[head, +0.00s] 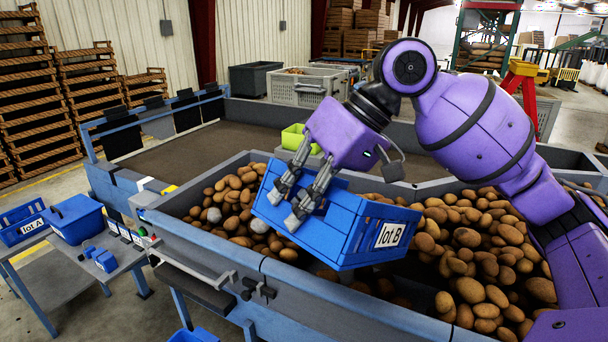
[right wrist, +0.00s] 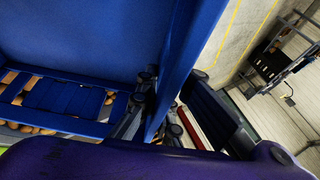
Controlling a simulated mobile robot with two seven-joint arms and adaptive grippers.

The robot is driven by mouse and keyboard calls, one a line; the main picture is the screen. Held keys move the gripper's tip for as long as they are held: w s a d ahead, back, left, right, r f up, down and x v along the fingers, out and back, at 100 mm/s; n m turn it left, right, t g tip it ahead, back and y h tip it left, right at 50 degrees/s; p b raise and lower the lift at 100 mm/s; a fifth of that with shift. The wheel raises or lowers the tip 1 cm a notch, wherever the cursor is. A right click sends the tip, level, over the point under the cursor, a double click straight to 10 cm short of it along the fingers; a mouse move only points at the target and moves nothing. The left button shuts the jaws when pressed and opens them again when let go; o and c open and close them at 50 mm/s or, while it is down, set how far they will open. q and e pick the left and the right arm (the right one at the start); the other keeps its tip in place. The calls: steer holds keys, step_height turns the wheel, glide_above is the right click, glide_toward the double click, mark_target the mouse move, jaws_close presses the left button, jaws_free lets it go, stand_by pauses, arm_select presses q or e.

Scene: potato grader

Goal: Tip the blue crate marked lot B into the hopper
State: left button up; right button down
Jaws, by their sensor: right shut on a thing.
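The blue crate (head: 345,235) marked lot B hangs tilted over the hopper (head: 205,255), its white label facing me on the right. My right gripper (head: 292,212) is shut on the crate's left wall, with fingers bent over it. In the right wrist view, the fingers (right wrist: 150,108) grip the edge of a blue crate wall (right wrist: 95,35); potatoes show through slots lower left. Many potatoes (head: 465,238) and a few grey lumps lie in the hopper below. My left gripper is not in view.
A side table (head: 85,268) at left holds a blue crate marked lot A (head: 22,230), a blue lidded box (head: 75,218) and small blue items. A yellow-green bin (head: 296,137) stands behind the hopper. Blue objects show low at the front edge.

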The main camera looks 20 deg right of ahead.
steer(key=s+a+f+t+h, duration=0.1)
steer(key=a+f+h, duration=0.1)
steer(key=f, duration=0.3)
steer(key=s+a+f+n+t+h, duration=0.1)
steer(key=a+f+h, duration=0.2)
steer(key=f, duration=0.3)
steer(key=shift+s+a+f, duration=0.25)
steer(key=shift+a+f, duration=0.05)
steer(key=shift+a, duration=0.15)
